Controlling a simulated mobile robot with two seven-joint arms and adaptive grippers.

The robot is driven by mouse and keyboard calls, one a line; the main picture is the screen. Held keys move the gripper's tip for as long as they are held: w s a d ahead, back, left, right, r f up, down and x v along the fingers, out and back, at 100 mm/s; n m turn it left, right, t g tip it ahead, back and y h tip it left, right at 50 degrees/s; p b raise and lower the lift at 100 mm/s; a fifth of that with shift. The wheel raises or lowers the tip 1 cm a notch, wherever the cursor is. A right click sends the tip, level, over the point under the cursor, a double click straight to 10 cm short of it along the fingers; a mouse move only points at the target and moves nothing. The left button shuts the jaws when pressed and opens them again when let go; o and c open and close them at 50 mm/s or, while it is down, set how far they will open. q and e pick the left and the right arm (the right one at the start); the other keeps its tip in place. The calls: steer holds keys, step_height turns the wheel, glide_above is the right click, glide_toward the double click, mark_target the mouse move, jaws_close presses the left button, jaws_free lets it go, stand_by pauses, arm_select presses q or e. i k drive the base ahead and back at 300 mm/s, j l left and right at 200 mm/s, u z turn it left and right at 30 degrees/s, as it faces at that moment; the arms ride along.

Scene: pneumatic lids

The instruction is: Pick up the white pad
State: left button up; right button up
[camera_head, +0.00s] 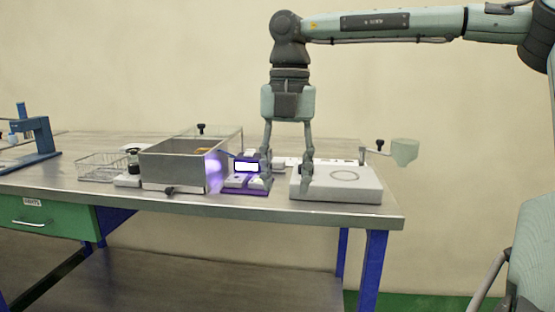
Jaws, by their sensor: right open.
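My right gripper (286,172) points straight down over the table, its two fingers apart. One finger is beside a small device with a lit screen (246,167); the other is in front of the left part of a flat white box (350,186). Small pale pieces (236,182) lie on the device's purple-lit base, near the left finger. I cannot tell for sure which pale piece is the white pad. Nothing is seen held between the fingers. The left gripper is not in view.
A metal open box (172,170) stands left of the device, with a wire basket (103,167) and a dark bottle (133,160) farther left. A pale green cup on an arm (404,151) sticks out at the right. The table's front edge (220,202) is clear.

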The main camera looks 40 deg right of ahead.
mark_target(279, 165)
steer(key=i+l, duration=0.8)
steer(key=l, duration=0.2)
